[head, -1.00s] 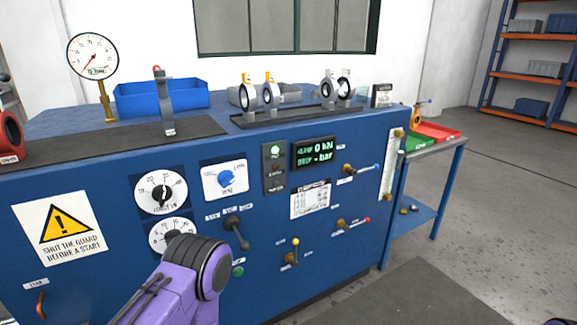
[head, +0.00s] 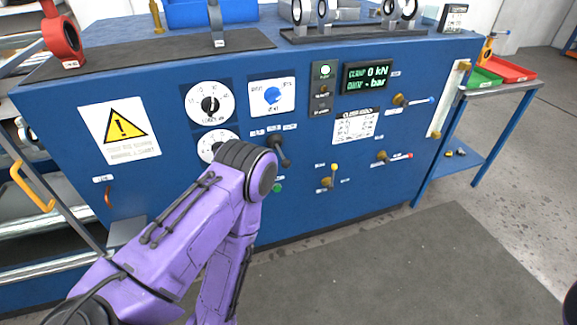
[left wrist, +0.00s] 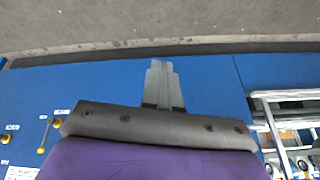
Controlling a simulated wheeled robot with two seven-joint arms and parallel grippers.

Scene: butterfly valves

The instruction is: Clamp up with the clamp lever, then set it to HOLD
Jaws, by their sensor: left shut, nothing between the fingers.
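The clamp lever is probably the black lever (head: 280,150) on the blue panel in the head view, under a row of small labels I cannot read. Its handle slants down to the right. The display (head: 367,77) above it reads clamp 0 kN and a dash for bar. My left arm's purple elbow is just left of the lever, and its forearm runs down out of frame, so the left gripper is hidden there. In the left wrist view my left gripper (left wrist: 164,86) is shut and empty, before a bare blue panel. My right gripper is not in view.
Dials (head: 210,103) are at left. A side table with a red tray (head: 506,69) stands at right. The floor in front is clear.

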